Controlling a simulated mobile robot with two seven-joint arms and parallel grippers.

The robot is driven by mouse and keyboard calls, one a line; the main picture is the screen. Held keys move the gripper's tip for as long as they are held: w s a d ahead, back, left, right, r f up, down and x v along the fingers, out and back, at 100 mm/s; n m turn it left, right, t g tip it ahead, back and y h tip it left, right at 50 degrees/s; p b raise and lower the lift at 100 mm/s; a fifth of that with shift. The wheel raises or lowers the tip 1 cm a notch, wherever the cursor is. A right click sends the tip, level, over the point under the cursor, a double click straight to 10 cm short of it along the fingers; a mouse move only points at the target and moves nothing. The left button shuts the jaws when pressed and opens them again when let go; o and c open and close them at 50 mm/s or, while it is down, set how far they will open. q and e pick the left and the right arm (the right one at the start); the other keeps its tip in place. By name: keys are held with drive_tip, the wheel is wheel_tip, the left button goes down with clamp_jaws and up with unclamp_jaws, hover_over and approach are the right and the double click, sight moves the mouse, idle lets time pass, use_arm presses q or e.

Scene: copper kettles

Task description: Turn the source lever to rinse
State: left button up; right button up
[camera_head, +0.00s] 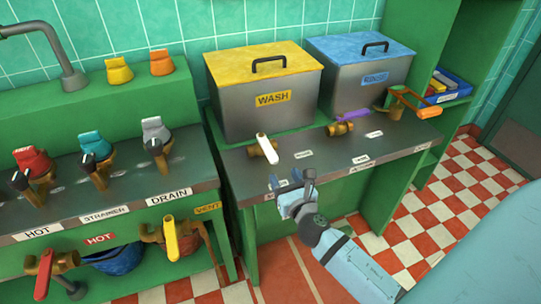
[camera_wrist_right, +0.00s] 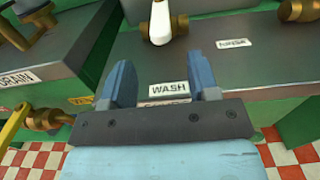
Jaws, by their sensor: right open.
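The source lever (camera_head: 267,149) is a white handle on a brass valve, on the grey counter in front of the yellow-lidded WASH tank. It also shows at the top of the right wrist view (camera_wrist_right: 160,22), its free end pointing towards the counter's front edge. A WASH label (camera_wrist_right: 168,88) lies in line with it, and a RINSE label (camera_wrist_right: 234,43) is to its right. My right gripper (camera_head: 291,181) is open and empty at the counter's front edge, apart from the lever. Its fingers (camera_wrist_right: 161,78) frame the WASH label. My left gripper is not in view.
The WASH tank (camera_head: 264,95) and blue-lidded tank (camera_head: 359,75) stand behind the lever. A purple lever (camera_head: 352,115) and an orange lever (camera_head: 412,102) are further right. A green bench (camera_head: 125,205) with several levers stands left, its yellow handle (camera_head: 171,238) jutting forward.

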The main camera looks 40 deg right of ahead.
sight(272, 154)
drive_tip(key=x, duration=1)
drive_tip(key=shift+c, duration=0.2)
clamp_jaws()
